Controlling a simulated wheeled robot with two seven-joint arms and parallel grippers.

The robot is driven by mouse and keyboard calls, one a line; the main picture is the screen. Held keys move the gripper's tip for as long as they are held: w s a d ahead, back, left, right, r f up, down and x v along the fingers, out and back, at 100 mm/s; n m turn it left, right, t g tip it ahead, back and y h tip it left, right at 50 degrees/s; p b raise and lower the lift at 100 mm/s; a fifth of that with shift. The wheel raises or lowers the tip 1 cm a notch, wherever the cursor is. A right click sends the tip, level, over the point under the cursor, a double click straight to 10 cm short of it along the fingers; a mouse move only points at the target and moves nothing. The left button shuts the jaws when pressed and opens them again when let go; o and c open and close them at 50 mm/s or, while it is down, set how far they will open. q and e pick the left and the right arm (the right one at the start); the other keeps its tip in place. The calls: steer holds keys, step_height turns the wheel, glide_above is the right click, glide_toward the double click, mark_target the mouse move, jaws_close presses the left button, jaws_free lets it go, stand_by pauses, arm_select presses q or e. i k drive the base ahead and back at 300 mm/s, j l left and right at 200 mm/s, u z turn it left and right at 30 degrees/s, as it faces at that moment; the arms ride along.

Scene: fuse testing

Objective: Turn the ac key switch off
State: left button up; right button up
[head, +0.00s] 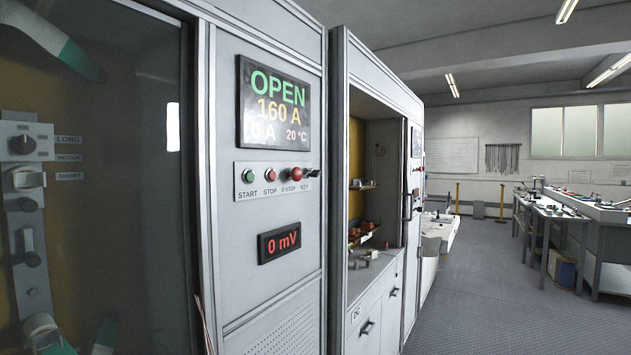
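A grey cabinet panel (265,215) faces me with a control strip (275,190). The strip holds a green START button (249,176), a red STOP button (270,175), a larger red E-STOP knob (295,174) and, at its right end, a dark key switch (312,174) labelled KEY. The key's exact angle is too small to tell. The display (273,104) above reads OPEN, 160 A, 0 A and 20 °C. A small meter (279,242) below reads 0 mV.
A glass-fronted bay (120,200) with clamps inside stands at the left. A second cabinet (375,60) with open shelves and drawers stands just right of the panel. Workbenches (560,215) are at the far right. The floor (480,300) between is clear.

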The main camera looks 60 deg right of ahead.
mark_target(305, 175)
steer(key=z, duration=1.7)
